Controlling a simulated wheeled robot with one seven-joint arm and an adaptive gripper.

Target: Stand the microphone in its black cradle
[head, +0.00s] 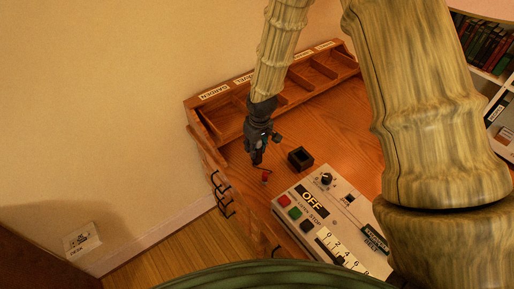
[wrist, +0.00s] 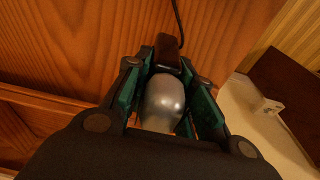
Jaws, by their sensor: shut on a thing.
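The microphone (wrist: 163,103) has a rounded silver-grey part, seen in the wrist view between the green pads of my gripper (wrist: 170,85). A dark red-brown piece with a thin black cord lies just past it; I cannot tell whether it is part of the microphone. In the head view my gripper (head: 257,157) points down over the left front of the desk, shut on the microphone, which is mostly hidden there. A small red piece (head: 265,177) shows just below the fingers. The black cradle (head: 300,158), a square open-topped block, stands on the desk right of my gripper, apart from it and empty-looking.
A control panel (head: 312,200) with an OFF display, coloured buttons and a dial lies right in front of the cradle. A labelled wooden compartment rack (head: 232,100) lines the desk's back. Bare desk (head: 335,125) lies behind the cradle.

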